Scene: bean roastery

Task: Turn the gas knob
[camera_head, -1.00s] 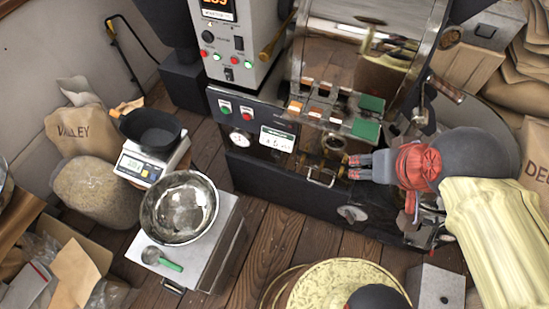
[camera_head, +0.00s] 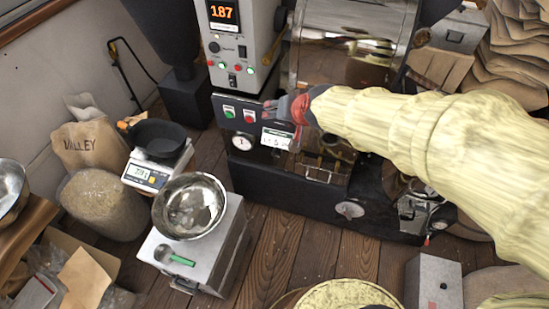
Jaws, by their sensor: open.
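The roaster (camera_head: 270,180) stands in the middle, with a dark front panel (camera_head: 220,103) carrying a green button (camera_head: 229,112) and a red button (camera_head: 249,116). A silver knob (camera_head: 349,209) sits low on the roaster's front; no readable label marks it as the gas knob. My gripper (camera_head: 268,110) is open and empty, in front of the panel's right part, just right of the red button and above the white label (camera_head: 276,138). I cannot tell whether its fingertips touch the panel. My arm covers much of the roaster's right side.
A control box with a lit display (camera_head: 222,13) rises behind the panel. A steel bowl (camera_head: 189,206) and a green-handled scoop (camera_head: 174,256) rest on a metal box at left. A scale (camera_head: 147,174) holds a black pan. Some wooden floor (camera_head: 300,253) is bare.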

